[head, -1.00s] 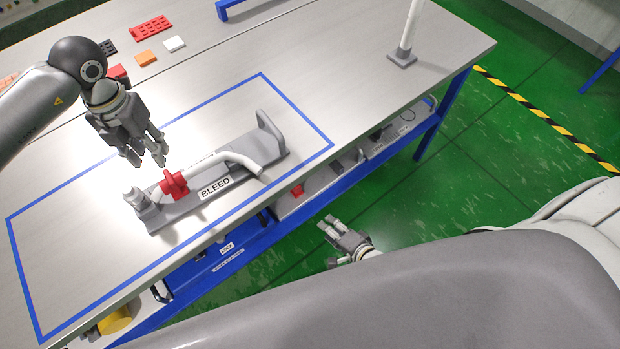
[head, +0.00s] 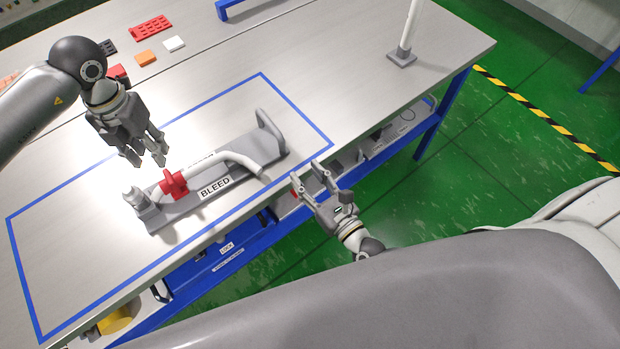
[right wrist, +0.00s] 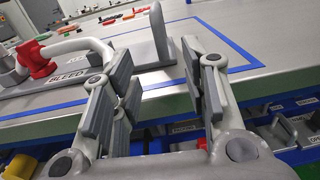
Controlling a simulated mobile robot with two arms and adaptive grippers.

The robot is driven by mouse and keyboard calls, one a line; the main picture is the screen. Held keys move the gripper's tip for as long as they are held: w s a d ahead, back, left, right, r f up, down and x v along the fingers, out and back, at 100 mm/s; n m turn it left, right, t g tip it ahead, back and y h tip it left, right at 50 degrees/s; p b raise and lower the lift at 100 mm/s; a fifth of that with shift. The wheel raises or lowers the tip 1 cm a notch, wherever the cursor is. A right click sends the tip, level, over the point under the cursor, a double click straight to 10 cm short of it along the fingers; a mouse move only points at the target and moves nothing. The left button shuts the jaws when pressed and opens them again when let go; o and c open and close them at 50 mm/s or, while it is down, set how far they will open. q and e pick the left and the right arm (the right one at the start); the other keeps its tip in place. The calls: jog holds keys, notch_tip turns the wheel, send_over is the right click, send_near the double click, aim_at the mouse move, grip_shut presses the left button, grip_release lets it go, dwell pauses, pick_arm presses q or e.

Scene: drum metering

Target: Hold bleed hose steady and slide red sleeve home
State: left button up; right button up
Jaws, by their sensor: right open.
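The white bleed hose (head: 236,157) lies along a grey stand (head: 195,205) with a BLEED label, its free end curving toward the table's front edge. The red sleeve (head: 174,184) sits around the hose near the grey fitting (head: 137,199) at the stand's left end. In the right wrist view the sleeve (right wrist: 36,60) and hose (right wrist: 88,46) are at upper left. My left gripper (head: 147,160) hangs above and behind the sleeve, apart from it; its jaw state is unclear. My right gripper (head: 308,177) is open and empty, just off the table's front edge, right of the hose's free end.
Blue tape (head: 297,106) outlines a work area around the stand. The stand has an upright grey end plate (head: 270,134) at its right. A white post (head: 408,35) stands at the back right. Red, orange and white pieces (head: 151,27) lie at the back. Bins sit below the tabletop.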

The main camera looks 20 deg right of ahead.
aim_at(284, 148)
jog(key=x, duration=1)
jog(key=shift+w+a, duration=0.1)
jog(key=shift+w, duration=0.05)
grip_shut()
